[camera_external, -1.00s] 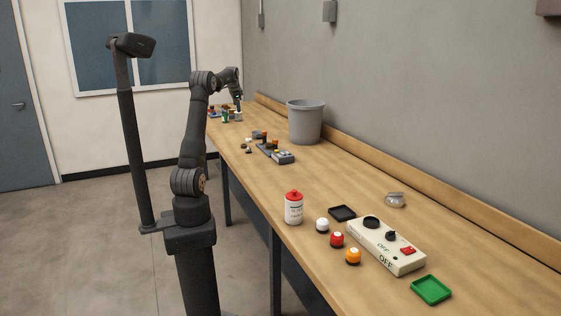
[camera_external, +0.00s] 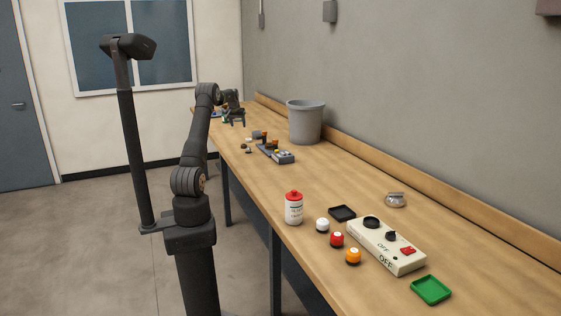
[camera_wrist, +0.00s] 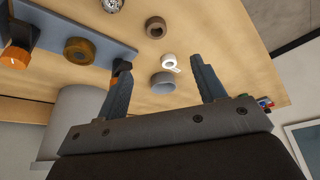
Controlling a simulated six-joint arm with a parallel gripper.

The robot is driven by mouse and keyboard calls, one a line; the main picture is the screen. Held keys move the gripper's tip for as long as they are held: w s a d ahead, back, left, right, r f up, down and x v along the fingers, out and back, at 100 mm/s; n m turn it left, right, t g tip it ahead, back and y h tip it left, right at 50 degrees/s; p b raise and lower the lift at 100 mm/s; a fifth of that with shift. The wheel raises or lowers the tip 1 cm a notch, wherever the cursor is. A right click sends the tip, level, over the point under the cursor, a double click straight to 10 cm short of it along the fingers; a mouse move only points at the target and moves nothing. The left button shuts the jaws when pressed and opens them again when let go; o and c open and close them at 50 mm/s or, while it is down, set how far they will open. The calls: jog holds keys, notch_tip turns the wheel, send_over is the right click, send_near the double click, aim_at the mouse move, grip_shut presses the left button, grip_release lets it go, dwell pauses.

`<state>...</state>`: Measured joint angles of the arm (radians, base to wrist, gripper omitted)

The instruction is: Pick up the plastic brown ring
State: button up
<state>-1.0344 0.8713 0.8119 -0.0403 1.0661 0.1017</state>
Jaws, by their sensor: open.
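In the wrist view, a dark brown ring (camera_wrist: 155,27) with a hole lies on the wooden table, at the top middle. A yellower brown ring (camera_wrist: 78,50) sits on a blue-grey plate (camera_wrist: 50,32) at left. I cannot tell which material either is. My gripper (camera_wrist: 161,63) is open, with nothing held between its fingers. The dark brown ring lies beyond the fingertips, the yellower one to their left. In the external view my gripper (camera_external: 237,121) is above the far part of the table, and the rings there are too small to tell.
A white ring (camera_wrist: 169,62) and a grey round piece (camera_wrist: 163,83) show between the fingers. Orange-ended pieces (camera_wrist: 15,57) are on the plate. A grey bucket (camera_external: 305,122) stands by the wall. A control box (camera_external: 386,246) and several small items occupy the near table.

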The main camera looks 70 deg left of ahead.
send_over(243, 148)
jog(key=s, duration=0.1)
notch_tip(243, 148, down, 11)
jog(key=shift+r, duration=0.15)
jog(key=shift+d+x, duration=0.2)
jog(key=shift+x, duration=1.1)
jog(key=shift+d+x, duration=0.2)
jog(key=shift+x, duration=1.1)
jog(key=shift+w, duration=0.2)
jog(key=c, duration=1)
